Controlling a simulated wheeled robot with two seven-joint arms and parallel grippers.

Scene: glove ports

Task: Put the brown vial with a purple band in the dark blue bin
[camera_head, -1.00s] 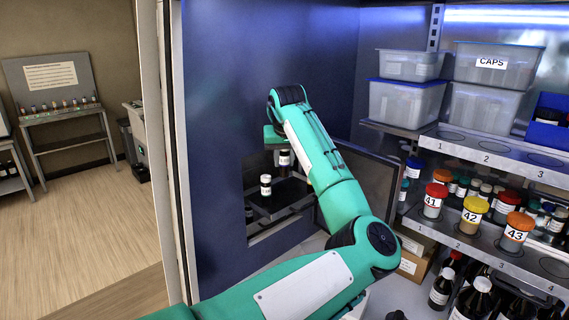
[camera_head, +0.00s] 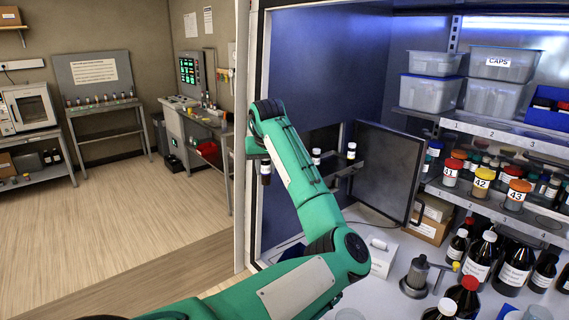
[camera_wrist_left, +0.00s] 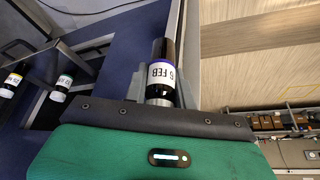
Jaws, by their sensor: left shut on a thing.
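A brown vial (camera_wrist_left: 163,50) with a white "6 FEB" label and a thin purple band is held in my left gripper (camera_wrist_left: 160,94), which is shut on it. In the head view this vial (camera_head: 265,172) hangs below the left gripper (camera_head: 262,152), in front of the cabinet's left edge and clear of the open hatch. My right gripper is not in view. A blue bin (camera_head: 545,117) stands at the right end of the upper shelf, partly cut off by the frame; I cannot tell whether it is the dark blue bin.
Two other vials (camera_head: 316,157) (camera_head: 351,151) stand in the open hatch, whose door (camera_head: 388,168) is swung to the right. Shelves with jars (camera_head: 482,182) and bottles fill the right side. A side table (camera_head: 102,105) and a bench (camera_head: 200,118) stand across open floor.

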